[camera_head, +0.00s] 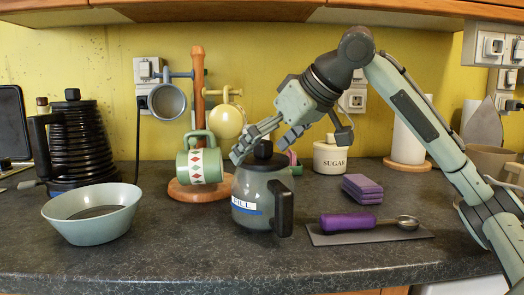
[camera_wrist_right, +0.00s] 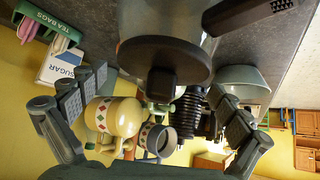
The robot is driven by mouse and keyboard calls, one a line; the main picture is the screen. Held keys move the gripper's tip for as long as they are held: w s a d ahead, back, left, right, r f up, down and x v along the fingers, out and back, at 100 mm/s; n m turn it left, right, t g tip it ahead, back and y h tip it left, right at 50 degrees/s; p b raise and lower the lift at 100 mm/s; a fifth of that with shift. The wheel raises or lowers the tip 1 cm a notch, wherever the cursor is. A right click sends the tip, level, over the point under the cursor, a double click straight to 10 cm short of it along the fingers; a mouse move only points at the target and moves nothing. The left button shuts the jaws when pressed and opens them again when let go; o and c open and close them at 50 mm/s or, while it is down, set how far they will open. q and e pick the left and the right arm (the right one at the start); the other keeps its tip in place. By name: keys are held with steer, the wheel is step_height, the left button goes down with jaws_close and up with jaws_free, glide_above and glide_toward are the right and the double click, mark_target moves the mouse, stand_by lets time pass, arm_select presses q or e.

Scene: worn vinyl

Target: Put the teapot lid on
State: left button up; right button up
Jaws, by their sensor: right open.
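The teapot (camera_head: 253,190) is a grey-green pot with a labelled front and a black handle (camera_head: 281,208) facing front right. My left gripper is out of view.
A pale green bowl (camera_head: 92,226) stands at left, before a black ribbed kettle (camera_head: 76,145). A wooden mug tree (camera_head: 198,110) is behind the pot.

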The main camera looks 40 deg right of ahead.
mark_target(270, 141)
steer(key=shift+s+d+r, duration=0.1)
steer(key=shift+s+r, duration=0.15)
steer(key=shift+r, duration=0.1)
stand_by(0.3)
steer(key=shift+p+v, duration=1.15)
steer(key=shift+v, duration=0.7)
steer(key=v, duration=1.2)
stand_by(0.6)
